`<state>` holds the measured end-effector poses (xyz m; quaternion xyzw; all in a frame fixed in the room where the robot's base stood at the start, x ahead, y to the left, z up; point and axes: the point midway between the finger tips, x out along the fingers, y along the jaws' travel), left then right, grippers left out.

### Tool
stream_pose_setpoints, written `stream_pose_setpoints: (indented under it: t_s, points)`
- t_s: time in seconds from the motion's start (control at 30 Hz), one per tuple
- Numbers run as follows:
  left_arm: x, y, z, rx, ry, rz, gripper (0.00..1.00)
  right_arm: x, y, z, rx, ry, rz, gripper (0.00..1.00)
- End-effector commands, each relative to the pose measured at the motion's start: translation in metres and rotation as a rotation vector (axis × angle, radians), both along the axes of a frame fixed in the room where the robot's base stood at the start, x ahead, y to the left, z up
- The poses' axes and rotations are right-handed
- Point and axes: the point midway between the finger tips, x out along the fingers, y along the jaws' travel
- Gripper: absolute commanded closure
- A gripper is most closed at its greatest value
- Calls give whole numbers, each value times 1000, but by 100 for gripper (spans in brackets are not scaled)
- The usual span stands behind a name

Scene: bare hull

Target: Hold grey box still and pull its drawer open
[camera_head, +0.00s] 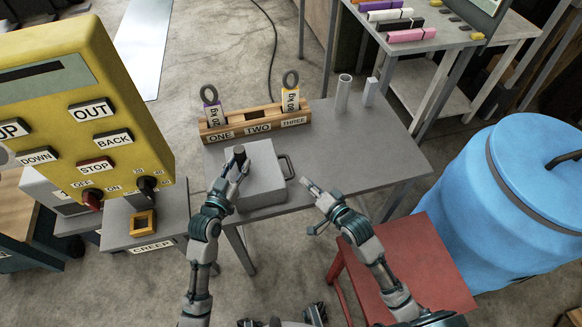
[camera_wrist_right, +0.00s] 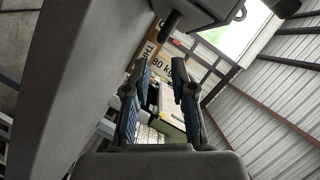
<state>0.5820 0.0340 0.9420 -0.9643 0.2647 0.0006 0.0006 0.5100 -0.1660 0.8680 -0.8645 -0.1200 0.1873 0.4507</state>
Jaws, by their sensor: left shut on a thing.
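The grey box (camera_head: 262,190) stands on the grey table, with a dark knob (camera_head: 239,150) on its top. A dark loop handle (camera_head: 288,166) is on its right side, close to the box; I see no clear gap showing an open drawer. My left gripper (camera_head: 238,165) is shut on the knob, at the box's left top. My right gripper (camera_head: 306,184) is right of the box, just below the handle and apart from it. In the right wrist view its two fingers (camera_wrist_right: 158,85) are apart with nothing held between them.
A wooden rack (camera_head: 258,122) labelled ONE, TWO, THREE with tagged weights stands behind the box. The grey table (camera_head: 385,155) is clear on the right. A red stool (camera_head: 430,260) and blue barrel (camera_head: 530,200) are near my right arm.

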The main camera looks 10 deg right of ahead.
Motion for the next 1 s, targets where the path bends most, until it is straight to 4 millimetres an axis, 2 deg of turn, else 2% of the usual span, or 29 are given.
stream_pose_setpoints:
  t_s: [0.2,0.4,0.6,0.87,1.0]
  points:
    - [0,0,0,1,0,0,100,43,19,-9,1,-1,2,75]
    - [0,0,0,1,0,0,100,75,31,-17,-1,-1,2,75]
    - [0,0,0,1,0,1,100,89,38,-21,-1,1,3,75]
    - [0,0,0,1,-1,1,100,90,39,-21,-1,1,3,75]
    - [0,0,0,1,-1,1,100,90,38,-22,-1,1,3,100]
